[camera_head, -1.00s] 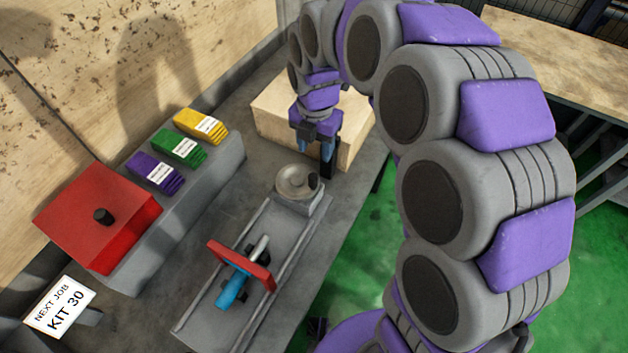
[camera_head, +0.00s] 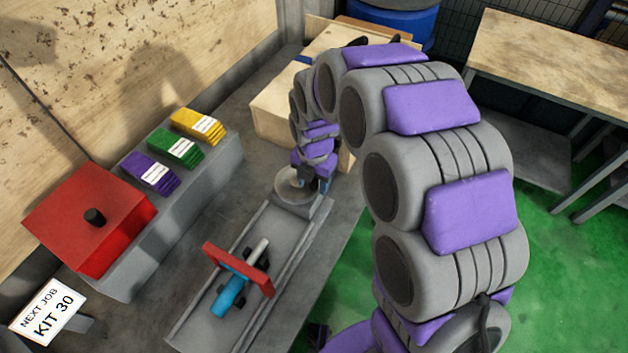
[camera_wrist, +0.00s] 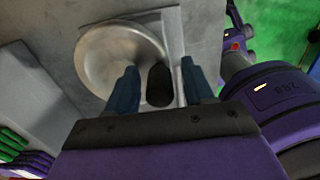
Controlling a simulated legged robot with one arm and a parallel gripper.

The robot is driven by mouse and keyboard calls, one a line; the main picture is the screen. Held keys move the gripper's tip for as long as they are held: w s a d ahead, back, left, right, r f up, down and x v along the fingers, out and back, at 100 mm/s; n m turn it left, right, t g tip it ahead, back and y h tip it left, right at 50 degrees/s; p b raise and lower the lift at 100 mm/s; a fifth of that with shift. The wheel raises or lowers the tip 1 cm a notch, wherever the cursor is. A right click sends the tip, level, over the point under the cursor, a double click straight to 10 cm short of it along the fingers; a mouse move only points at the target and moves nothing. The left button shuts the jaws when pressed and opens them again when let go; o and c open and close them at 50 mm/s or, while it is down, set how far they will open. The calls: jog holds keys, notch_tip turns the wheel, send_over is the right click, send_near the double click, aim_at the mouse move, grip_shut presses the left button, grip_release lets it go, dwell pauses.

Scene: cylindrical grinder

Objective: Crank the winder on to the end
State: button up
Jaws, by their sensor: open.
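The winder is a round grey metal handwheel (camera_head: 291,186) at the far end of a grey slide bed (camera_head: 200,312). In the wrist view the wheel (camera_wrist: 110,55) shows with its dark upright knob (camera_wrist: 160,86). My gripper (camera_wrist: 160,88) is open, with one blue finger on each side of the knob; I cannot tell whether either finger touches it. In the head view my gripper (camera_head: 315,184) is over the right side of the wheel and hides the knob. On the bed, a red frame (camera_head: 238,268) stands around a rod with a blue near part (camera_head: 229,297) and a light far part.
A red box (camera_head: 88,215) with a black knob stands at left. Purple, green and yellow packs (camera_head: 174,147) lie on a grey ledge. A wooden box (camera_head: 275,115) stands behind the wheel. A sign (camera_head: 48,311) reads "NEXT JOB KIT 30". Green floor lies right of the bench.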

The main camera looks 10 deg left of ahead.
jog(key=shift+a, duration=0.15)
jog(key=shift+c, duration=1)
grip_shut()
jog(key=shift+r, duration=0.1)
